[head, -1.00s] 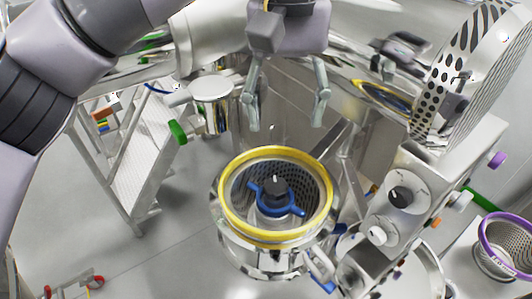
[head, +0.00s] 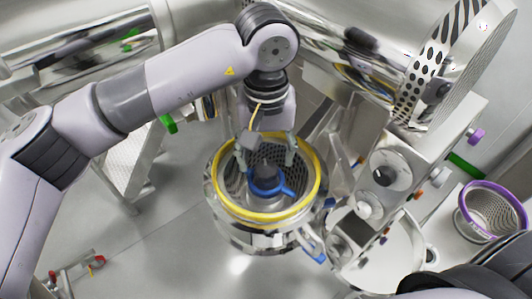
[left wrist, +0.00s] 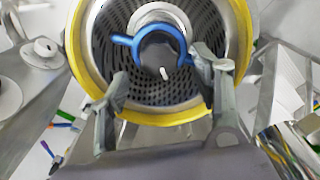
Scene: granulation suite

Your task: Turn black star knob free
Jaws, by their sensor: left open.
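The dark knob (head: 264,171) with a white mark sits at the centre of a blue two-armed piece (head: 270,188), inside a perforated metal basket with a yellow rim (head: 312,195). I take it for the black star knob; its star outline is not clear. It also shows in the left wrist view (left wrist: 161,60). My left gripper (head: 266,161) points down over the basket. Its fingers are open, one on each side of the knob and apart from it. In the left wrist view the left gripper (left wrist: 162,70) is empty. My right gripper is not in view.
A control box with a black dial (head: 382,174) and a white knob (head: 364,206) stands to the right. A purple-rimmed basket (head: 466,222) is at the far right. A large perforated disc (head: 455,75) is above.

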